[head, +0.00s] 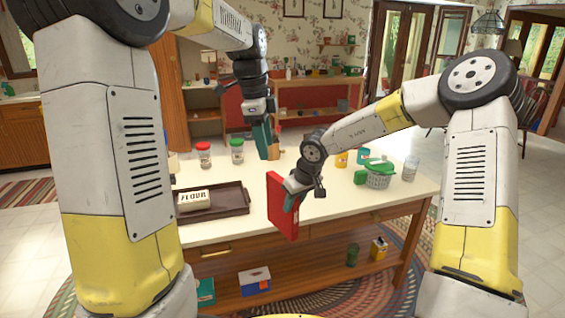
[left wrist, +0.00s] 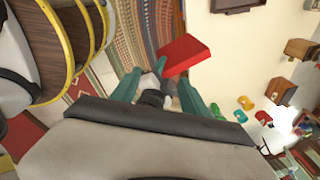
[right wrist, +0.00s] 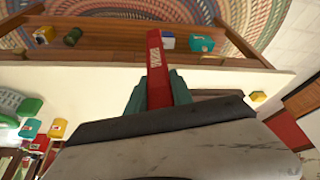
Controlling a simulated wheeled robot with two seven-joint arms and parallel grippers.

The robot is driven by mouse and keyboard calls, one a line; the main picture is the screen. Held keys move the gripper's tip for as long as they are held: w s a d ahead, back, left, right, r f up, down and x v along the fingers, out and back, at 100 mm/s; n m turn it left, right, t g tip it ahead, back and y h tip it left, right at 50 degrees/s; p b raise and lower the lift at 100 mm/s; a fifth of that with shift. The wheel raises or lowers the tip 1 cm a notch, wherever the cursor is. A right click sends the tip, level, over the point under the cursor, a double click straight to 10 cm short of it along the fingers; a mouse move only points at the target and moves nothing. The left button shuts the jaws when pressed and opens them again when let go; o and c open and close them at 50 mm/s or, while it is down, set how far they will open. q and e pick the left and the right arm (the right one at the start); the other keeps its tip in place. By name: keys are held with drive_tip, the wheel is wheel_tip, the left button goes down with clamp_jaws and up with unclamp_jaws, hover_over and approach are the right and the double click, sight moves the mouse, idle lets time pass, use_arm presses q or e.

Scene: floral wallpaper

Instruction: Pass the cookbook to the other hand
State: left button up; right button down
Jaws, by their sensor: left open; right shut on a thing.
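The red cookbook (head: 282,207) is held upright near the table's front edge. My right gripper (head: 296,192) is shut on it. In the right wrist view the cookbook (right wrist: 154,60) stands between the teal fingers (right wrist: 157,95), narrow side toward the camera, with pale lettering. My left gripper (head: 267,143) is higher and farther back over the table, pointing down, open and empty. In the left wrist view its teal fingers (left wrist: 158,85) are apart, and the cookbook (left wrist: 186,55) shows beyond them; a gap cannot be judged there.
The white-topped table (head: 340,200) carries a brown tray (head: 237,206) with a flour package (head: 194,200). Red-lidded (head: 203,155) and green-lidded jars (head: 237,151) stand behind it. A green-and-white colander (head: 378,180) and a glass (head: 410,168) are at right. Boxes (head: 254,281) sit on the lower shelf.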

sight(282, 206)
use_arm(q)
drive_tip(key=w+d+f+m+g, duration=0.1)
drive_tip(key=w+f+m, duration=0.2)
drive_tip(key=w+d+f+m, duration=0.1)
drive_tip(key=w+f+m, duration=0.2)
drive_tip(key=w+d+f+m+g, duration=0.1)
drive_tip(key=w+f+m, duration=0.2)
drive_tip(key=w, duration=0.1)
drive_tip(key=shift+d+f+g, duration=0.1)
drive_tip(key=shift+f+g, duration=0.2)
drive_tip(key=shift+f, duration=0.05)
drive_tip(key=shift+w+d+f+m, duration=0.15)
drive_tip(key=shift+w+f+m, duration=0.15)
drive_tip(key=shift+f, duration=0.25)
wheel_tip(282, 206, down, 12)
drive_tip(key=s+d, duration=0.1)
drive_tip(key=shift+s+r, duration=0.15)
drive_tip(key=shift+s, duration=0.1)
drive_tip(key=shift+c, duration=0.2)
drive_tip(key=shift+d, duration=0.1)
clamp_jaws()
use_arm(e)
drive_tip(key=shift+a, duration=0.15)
drive_tip(key=c, duration=1)
unclamp_jaws()
drive_tip(key=shift+c, duration=0.2)
